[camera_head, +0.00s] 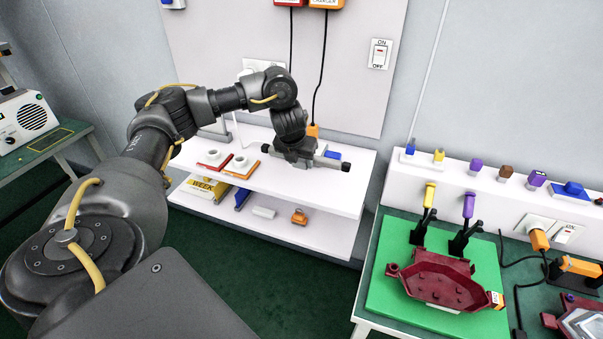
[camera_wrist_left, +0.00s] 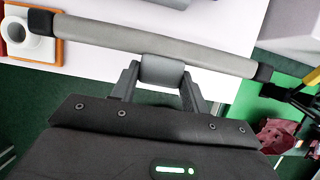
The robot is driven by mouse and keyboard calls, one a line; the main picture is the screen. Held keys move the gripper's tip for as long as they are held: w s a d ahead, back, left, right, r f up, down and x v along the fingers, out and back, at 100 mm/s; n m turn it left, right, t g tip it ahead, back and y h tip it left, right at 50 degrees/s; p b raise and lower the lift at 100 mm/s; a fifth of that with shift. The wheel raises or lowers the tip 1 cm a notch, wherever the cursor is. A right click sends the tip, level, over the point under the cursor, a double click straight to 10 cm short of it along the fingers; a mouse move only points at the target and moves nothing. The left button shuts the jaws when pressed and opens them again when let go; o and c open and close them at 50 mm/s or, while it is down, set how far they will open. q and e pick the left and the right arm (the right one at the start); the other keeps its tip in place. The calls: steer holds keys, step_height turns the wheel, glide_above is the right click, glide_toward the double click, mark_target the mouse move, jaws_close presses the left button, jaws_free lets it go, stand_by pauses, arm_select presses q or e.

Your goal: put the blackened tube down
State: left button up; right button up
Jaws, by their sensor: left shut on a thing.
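A grey tube with blackened ends (camera_wrist_left: 110,35) lies across the jaws of my left gripper (camera_wrist_left: 161,74), which is shut on its middle. In the head view the tube (camera_head: 328,161) shows beside my left gripper (camera_head: 300,155), over the upper white shelf (camera_head: 345,187). One black end points right, close to the shelf's right part. I cannot tell whether the tube touches the shelf or is held just above it. My right gripper is in neither view.
Two small mats with white cups, one red (camera_head: 210,158) and one orange (camera_head: 243,163), sit left on the upper shelf. A blue item (camera_head: 332,155) lies behind the tube. The lower shelf (camera_head: 290,229) holds several items. A green mat with a dark red lamp housing (camera_head: 440,280) is at right.

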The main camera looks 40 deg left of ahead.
mark_target(306, 178)
arm_select(q)
steer(key=x, duration=0.2)
steer(key=w+x, duration=0.1)
steer(key=x, duration=0.2)
steer(key=shift+a+r+p, duration=0.1)
steer(key=shift+r+p, duration=0.2)
steer(key=shift+p, duration=0.05)
steer(key=shift+x, duration=0.8)
steer(key=shift+w+a+f, duration=0.1)
steer(key=shift+w+f, duration=0.05)
steer(key=shift+f, duration=1.25)
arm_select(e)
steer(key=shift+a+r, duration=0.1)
arm_select(q)
steer(key=o, duration=1.1)
steer(key=shift+f, duration=0.1)
